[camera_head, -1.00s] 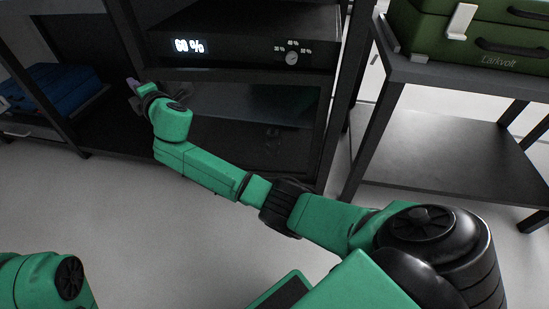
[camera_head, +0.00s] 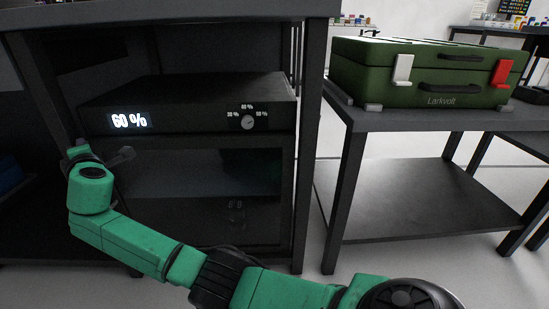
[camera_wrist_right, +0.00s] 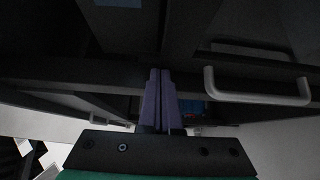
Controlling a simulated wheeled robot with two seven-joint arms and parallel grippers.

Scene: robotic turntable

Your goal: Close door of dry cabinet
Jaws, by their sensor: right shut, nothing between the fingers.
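The dry cabinet (camera_head: 190,107) is a dark box in the rack, with a lit "60 %" display and a small round dial. Below the display is a dark front with a glassy area (camera_head: 205,175); I cannot tell from this view how far its door stands open. My right gripper (camera_head: 82,148) is at the cabinet's left side, partly hidden by its own wrist. In the right wrist view its purple fingers (camera_wrist_right: 158,88) are shut and empty, close to dark panels. A pale bar handle (camera_wrist_right: 257,88) is right of the fingers, apart from them. My left gripper is not in view.
A black table (camera_head: 345,112) stands right of the cabinet, with a green case (camera_head: 425,75) on top and an open lower shelf. A blue object (camera_head: 10,175) is at the far left. Pale floor shows between the rack and that table.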

